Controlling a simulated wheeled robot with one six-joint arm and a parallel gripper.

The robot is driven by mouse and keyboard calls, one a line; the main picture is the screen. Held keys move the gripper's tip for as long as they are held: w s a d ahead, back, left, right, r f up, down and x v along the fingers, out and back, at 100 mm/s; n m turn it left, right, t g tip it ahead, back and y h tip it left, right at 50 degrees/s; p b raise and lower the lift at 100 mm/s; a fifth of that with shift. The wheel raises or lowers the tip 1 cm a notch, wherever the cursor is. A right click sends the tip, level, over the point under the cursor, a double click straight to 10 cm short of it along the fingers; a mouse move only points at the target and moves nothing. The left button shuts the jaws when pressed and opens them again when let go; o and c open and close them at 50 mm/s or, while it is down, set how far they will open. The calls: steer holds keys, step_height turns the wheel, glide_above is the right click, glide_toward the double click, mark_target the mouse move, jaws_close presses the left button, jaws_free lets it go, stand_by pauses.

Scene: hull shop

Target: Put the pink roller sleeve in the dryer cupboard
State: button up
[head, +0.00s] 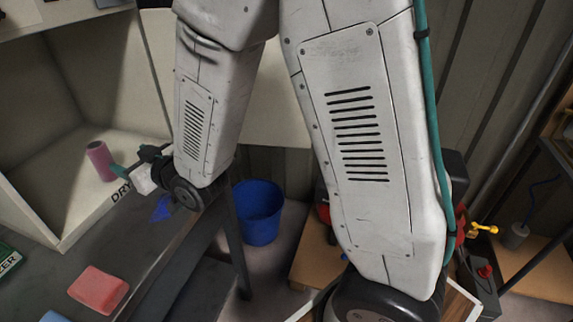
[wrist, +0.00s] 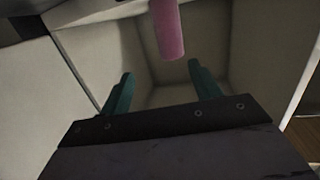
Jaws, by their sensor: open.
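The pink roller sleeve (head: 100,160) stands upright inside the dryer cupboard (head: 60,240), near the right side of its floor. The cupboard is a pale open-fronted box with partly hidden lettering starting "DRY" on its front edge. My gripper (head: 132,172) is at the cupboard's front right, close to the sleeve, partly hidden by my arm. In the wrist view, my gripper's two green fingers (wrist: 157,95) are apart with nothing between them. The sleeve (wrist: 167,28) shows beyond the fingertips, apart from them, with the cupboard walls (wrist: 110,50) around it.
A red sponge-like block (head: 99,290) lies on the dark bench (head: 150,255) in front of the cupboard. A blue item (head: 161,209) lies near the bench's edge below my gripper. A blue bucket (head: 258,213) stands on the floor to the right.

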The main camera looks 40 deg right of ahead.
steer(key=s+d+r+m+g+h, duration=0.1)
steer(key=s+d+r+g+h, duration=0.2)
steer(key=d, duration=0.5)
steer(key=s+d+r+m+g+h, duration=0.1)
steer(key=s+d+g, duration=0.2)
steer(key=s, duration=0.7)
steer(key=s+d+r+m+g+h, duration=0.1)
steer(key=s+d+g, duration=0.3)
steer(key=s, duration=0.6)
steer(key=s+d+r+m+g+h, duration=0.1)
steer(key=s+d+r+g, duration=0.2)
steer(key=s, duration=0.7)
steer(key=shift+d+m+g+h, duration=0.3)
steer(key=shift+d+g, duration=0.3)
steer(key=shift+d, duration=0.5)
